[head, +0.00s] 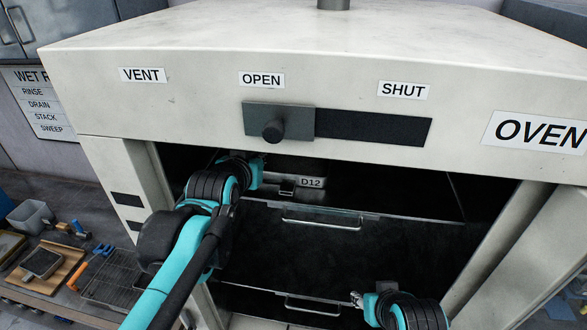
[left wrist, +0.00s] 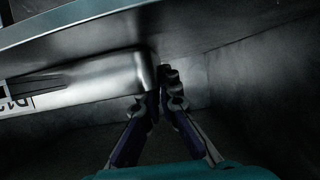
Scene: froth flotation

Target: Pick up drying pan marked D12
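The drying pan marked D12 (head: 312,182) sits inside the oven's dark opening, on the upper shelf. Its metal side (left wrist: 95,82), rounded corner and part of its label show in the left wrist view, turned over. My left gripper (head: 256,172) reaches into the opening at the left end of the pan. In the left wrist view its fingertips (left wrist: 161,90) are close together at the pan's corner. I cannot tell whether they pinch the pan's wall or only stand beside it. My right gripper (head: 360,299) is low, near the lower shelf's handle; its fingers are mostly hidden.
The oven (head: 330,60) frames the opening with a top panel and side posts. The upper shelf's handle (head: 321,222) and lower handle (head: 312,306) stick out in front. A dark inner wall (left wrist: 265,85) lies close beside my left gripper. A bench with tools (head: 62,270) stands at left.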

